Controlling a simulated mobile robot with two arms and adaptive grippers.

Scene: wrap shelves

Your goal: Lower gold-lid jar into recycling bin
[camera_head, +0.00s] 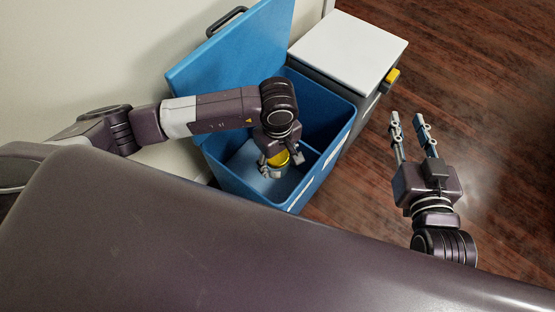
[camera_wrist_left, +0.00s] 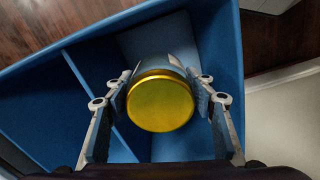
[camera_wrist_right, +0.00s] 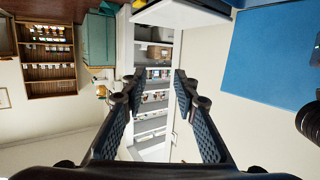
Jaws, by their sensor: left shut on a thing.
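The gold-lid jar (camera_wrist_left: 162,102) is in the left wrist view, lid facing the camera, between the two fingers of my left gripper (camera_wrist_left: 162,95). In the head view the jar's gold lid (camera_head: 279,158) shows just under the left wrist, inside the opening of the blue recycling bin (camera_head: 232,184). My left gripper (camera_head: 276,164) is shut on the jar, pointing down into the bin. The bin's lid (camera_head: 230,50) stands open at the back. My right gripper (camera_head: 408,124) is open and empty, out over the floor to the right of the bin; its fingers are apart in the right wrist view (camera_wrist_right: 155,85).
A blue divider (camera_wrist_left: 88,85) splits the bin inside. A grey bin with a white lid (camera_head: 345,47) and yellow latch (camera_head: 392,76) stands right behind the blue bin. The wooden floor (camera_head: 480,110) on the right is clear. A wall (camera_head: 90,60) is behind.

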